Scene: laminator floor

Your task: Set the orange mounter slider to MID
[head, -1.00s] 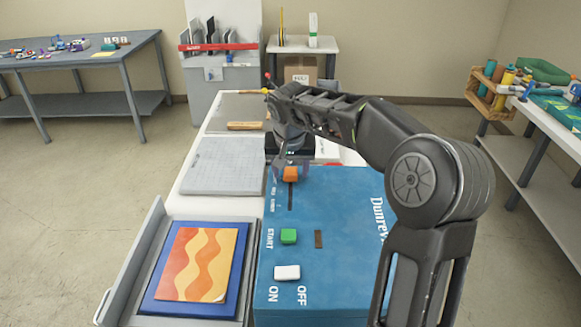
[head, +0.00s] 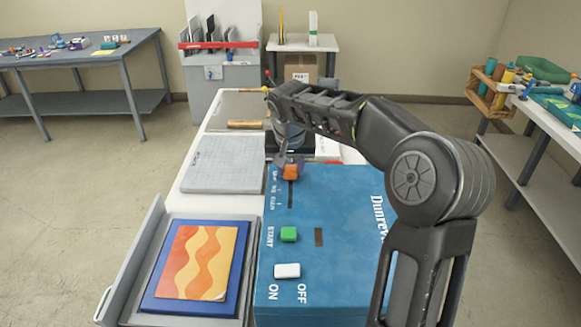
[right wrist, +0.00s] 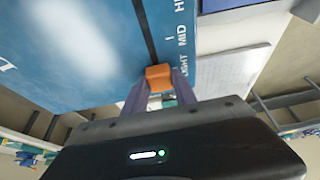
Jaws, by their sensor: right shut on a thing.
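The orange mounter slider (head: 290,172) is a small block at the far end of a dark slot in the blue laminator top (head: 345,260). My right gripper (head: 289,165) is shut on the slider, with one finger on each side. In the right wrist view the slider (right wrist: 159,77) sits between the purple fingertips (right wrist: 159,86), at the slot's near end. It is beside the LIGHT label; the MID label (right wrist: 182,40) lies farther along the slot. My left gripper is not in view.
A green START button (head: 289,234) and a white ON/OFF switch (head: 287,270) stand on the laminator's near part. A tray with a blue board and orange wavy print (head: 200,262) lies left. A grey gridded cutting board (head: 223,165) lies left of the slot.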

